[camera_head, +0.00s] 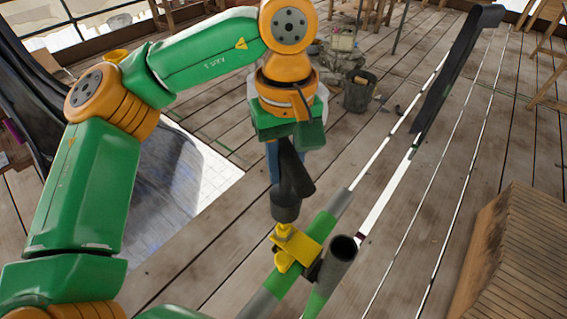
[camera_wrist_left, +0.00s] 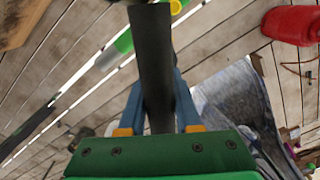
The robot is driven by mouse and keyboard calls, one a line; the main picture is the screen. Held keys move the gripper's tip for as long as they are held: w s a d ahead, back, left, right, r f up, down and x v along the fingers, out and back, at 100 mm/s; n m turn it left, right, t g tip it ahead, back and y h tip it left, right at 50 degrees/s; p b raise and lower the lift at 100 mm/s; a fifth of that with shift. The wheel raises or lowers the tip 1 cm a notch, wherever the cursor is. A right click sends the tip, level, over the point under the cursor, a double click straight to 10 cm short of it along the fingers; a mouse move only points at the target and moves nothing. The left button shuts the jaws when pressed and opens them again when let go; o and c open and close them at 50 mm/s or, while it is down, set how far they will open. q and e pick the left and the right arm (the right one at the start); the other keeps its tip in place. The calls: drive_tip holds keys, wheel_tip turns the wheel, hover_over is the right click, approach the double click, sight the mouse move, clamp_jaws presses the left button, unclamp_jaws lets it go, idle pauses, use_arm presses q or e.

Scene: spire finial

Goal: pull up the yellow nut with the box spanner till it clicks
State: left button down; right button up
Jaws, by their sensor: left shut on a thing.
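My left gripper (camera_head: 285,165) is shut on the black box spanner (camera_head: 286,200), which points down with its socket end lowest. The spanner also shows as a dark shaft (camera_wrist_left: 152,60) between the blue fingers of my left gripper (camera_wrist_left: 158,108) in the left wrist view. The yellow nut (camera_head: 284,231) is right under the socket end in the head view, on a yellow clamp (camera_head: 303,246) around a green-and-grey pole. I cannot tell whether the socket touches the nut or sits above it. My right gripper is not in view.
A dark open-ended tube (camera_head: 343,247) stands close to the right of the clamp. White rods run to a long black piece (camera_head: 455,65) at upper right. A dark bucket (camera_head: 359,92) stands behind. A wooden slatted block (camera_head: 520,260) is at lower right.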

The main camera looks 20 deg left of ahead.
sight(282, 193)
use_arm(q)
drive_tip(key=shift+f, duration=0.35)
drive_tip(key=shift+s+a+f+b, duration=0.2)
drive_tip(key=shift+s+f+b, duration=0.25)
drive_tip(key=shift+b, duration=0.25)
drive_tip(key=shift+w+d+f+b, duration=0.1)
drive_tip(key=shift+w+f+b, duration=0.2)
drive_tip(key=shift+f+b, duration=0.55)
drive_tip(key=shift+s+f+b, duration=0.15)
drive_tip(key=shift+f+b, duration=0.5)
drive_tip(key=shift+f, duration=0.15)
drive_tip(key=shift+f+b, duration=1.65)
drive_tip(key=shift+f, duration=0.2)
drive_tip(key=shift+r+m+p, duration=0.3)
drive_tip(key=shift+m+p, duration=0.1)
drive_tip(key=shift+m, duration=0.6)
drive_tip(key=m+p, duration=0.1)
drive_tip(key=m, duration=0.3)
drive_tip(key=shift+m, duration=0.4)
drive_tip(key=shift+f, duration=0.1)
wheel_tip(282, 193, up, 8)
drive_tip(key=p, duration=0.6)
drive_tip(key=shift+f+p, duration=0.2)
drive_tip(key=shift+p, duration=0.2)
drive_tip(key=shift+f, duration=0.1)
